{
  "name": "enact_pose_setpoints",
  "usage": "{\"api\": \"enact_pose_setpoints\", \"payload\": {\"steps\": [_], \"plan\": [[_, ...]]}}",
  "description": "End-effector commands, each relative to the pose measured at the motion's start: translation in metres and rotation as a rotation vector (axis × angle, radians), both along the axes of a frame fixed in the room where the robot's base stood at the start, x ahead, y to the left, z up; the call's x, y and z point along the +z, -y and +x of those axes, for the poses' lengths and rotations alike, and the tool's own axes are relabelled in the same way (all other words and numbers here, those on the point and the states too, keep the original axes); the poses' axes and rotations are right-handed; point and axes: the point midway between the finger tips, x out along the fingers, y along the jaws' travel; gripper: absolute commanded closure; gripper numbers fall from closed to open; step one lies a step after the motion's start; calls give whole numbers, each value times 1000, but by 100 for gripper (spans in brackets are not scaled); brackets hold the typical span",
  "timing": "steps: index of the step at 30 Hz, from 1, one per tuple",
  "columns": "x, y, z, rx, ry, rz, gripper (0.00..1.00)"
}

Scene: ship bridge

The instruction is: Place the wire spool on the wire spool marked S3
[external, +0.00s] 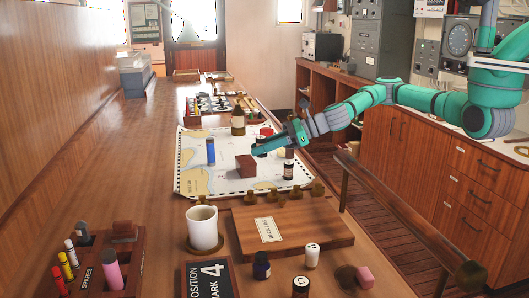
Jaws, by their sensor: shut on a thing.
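My gripper (257,150) is over the chart in the middle of the table, reaching in from the right. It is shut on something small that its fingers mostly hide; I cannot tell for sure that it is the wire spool. A dark, pale-topped cylinder (288,170) stands on the chart to the right of and nearer than the gripper. In the foreground are a white cylinder (312,255), a dark blue one (261,266) and a dark one with a marked white top (300,287). I cannot read an S3 mark on any of them.
A reddish block (246,166) is just below the gripper, a blue cylinder (211,152) left, a brown bottle (238,123) behind. A white mug (203,228), a wooden board (320,228) and a marker rack (130,262) stand nearer. A rail (395,215) runs along the right edge.

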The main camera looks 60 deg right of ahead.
Motion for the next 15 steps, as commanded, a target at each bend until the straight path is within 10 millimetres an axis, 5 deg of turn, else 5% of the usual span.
{"api": "enact_pose_setpoints", "payload": {"steps": [15], "plan": [[10, 111, -18, 32, 21, 13, 99]]}}
